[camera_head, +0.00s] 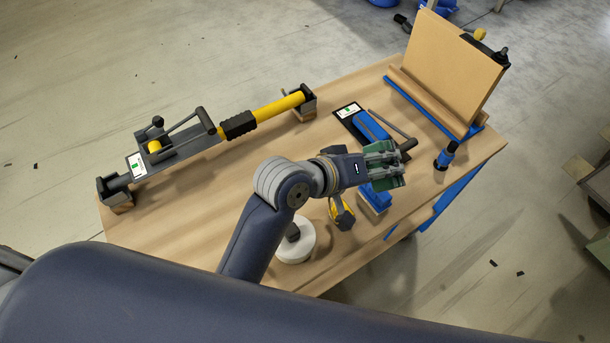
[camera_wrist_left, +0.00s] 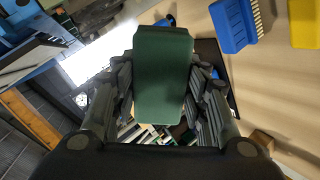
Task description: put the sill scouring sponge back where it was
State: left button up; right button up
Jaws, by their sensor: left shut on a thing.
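My left gripper (camera_head: 384,163) is above the right part of the wooden table in the head view. It is shut on a green block, the scouring sponge (camera_wrist_left: 162,75), which stands out between the two fingers in the left wrist view. In the head view only green parts of the sponge (camera_head: 396,183) show around the grey fingers. The fingers hide the rest. Where the sponge lay before cannot be made out. My right gripper is not in view.
The wooden table (camera_head: 210,215) holds a long black and yellow tool (camera_head: 265,115) at the left and a white round thing (camera_head: 296,243) near the front. A blue brush (camera_wrist_left: 236,24) lies near the gripper. An upright tan board (camera_head: 450,70) stands at the back right.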

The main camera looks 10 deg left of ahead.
pick_arm(q)
jog(key=d+f+m+g+y, duration=0.1)
jog(key=d+f+m+g, duration=0.2)
jog(key=d+m+g, duration=0.3)
jog(key=w+a+f+m+g+y+b, duration=0.1)
jog(key=w+a+f+m+y+b, duration=0.2)
jog(key=a, duration=0.8)
jog(key=w+a+m+g+y, duration=0.1)
jog(key=w+a+m+y, duration=0.3)
jog(key=a, duration=0.7)
jog(key=shift+n+y, duration=0.3)
jog(key=shift+n, duration=0.3)
jog(key=f, duration=0.3)
jog(key=s+f, duration=0.1)
jog(key=f, duration=0.1)
jog(key=shift+a+f, duration=0.1)
jog(key=shift+f, duration=0.2)
jog(key=shift+f+p, duration=0.45)
jog(key=shift+f, duration=1.65)
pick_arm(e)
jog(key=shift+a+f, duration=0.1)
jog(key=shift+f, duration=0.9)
pick_arm(q)
jog(key=o, duration=0.9)
jog(key=shift+o, duration=0.2)
